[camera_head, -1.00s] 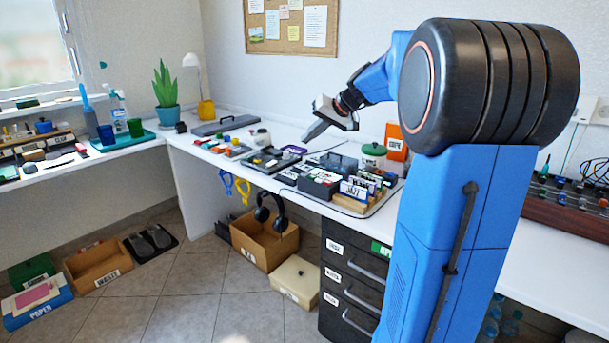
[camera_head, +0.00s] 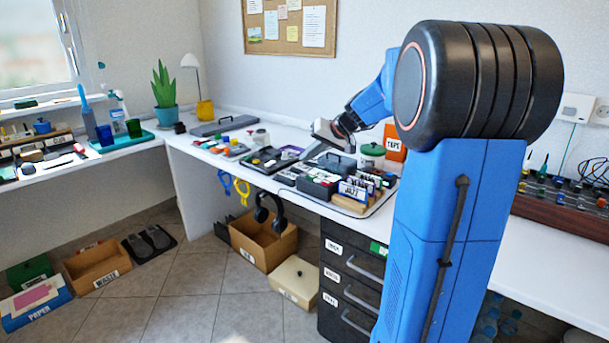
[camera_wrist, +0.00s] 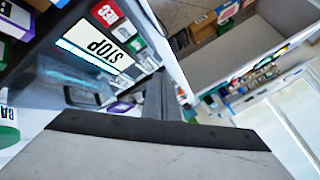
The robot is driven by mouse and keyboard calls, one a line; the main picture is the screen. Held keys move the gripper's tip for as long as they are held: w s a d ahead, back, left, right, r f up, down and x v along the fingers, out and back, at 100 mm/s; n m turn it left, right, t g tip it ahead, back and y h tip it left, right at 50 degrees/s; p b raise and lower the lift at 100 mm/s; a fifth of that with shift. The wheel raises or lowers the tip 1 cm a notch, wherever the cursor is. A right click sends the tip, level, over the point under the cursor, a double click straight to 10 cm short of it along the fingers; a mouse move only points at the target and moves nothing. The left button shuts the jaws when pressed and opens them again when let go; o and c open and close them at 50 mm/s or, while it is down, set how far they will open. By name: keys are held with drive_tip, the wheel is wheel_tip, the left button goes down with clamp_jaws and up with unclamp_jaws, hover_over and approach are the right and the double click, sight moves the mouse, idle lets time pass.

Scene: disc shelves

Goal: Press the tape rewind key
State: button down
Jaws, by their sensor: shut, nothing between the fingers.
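In the wrist view, a dark device (camera_wrist: 45,65) carries a row of coloured keys. Smaller pale keys (camera_wrist: 148,63) continue the row toward my fingers. I cannot read a rewind mark on any of them. My gripper (camera_wrist: 162,88) is shut and empty, its tips close to the end of the row; contact cannot be told. In the head view my gripper (camera_head: 314,148) is low over the crowded bench.
A black case with a handle (camera_head: 335,160), a green-lidded jar (camera_head: 371,153) and an orange box (camera_head: 394,141) stand near my gripper. Labelled dividers (camera_head: 357,188) stand at the front. The white bench (camera_head: 560,232) at right is partly bare.

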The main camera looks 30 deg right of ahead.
drive_tip(key=shift+f, duration=1.25)
drive_tip(key=shift+f, duration=0.15)
idle(1.1)
drive_tip(key=shift+f, duration=0.25)
drive_tip(key=shift+f, duration=0.4)
idle(0.8)
drive_tip(key=shift+r, duration=0.85)
wheel_tip(320, 180, up, 5)
idle(0.9)
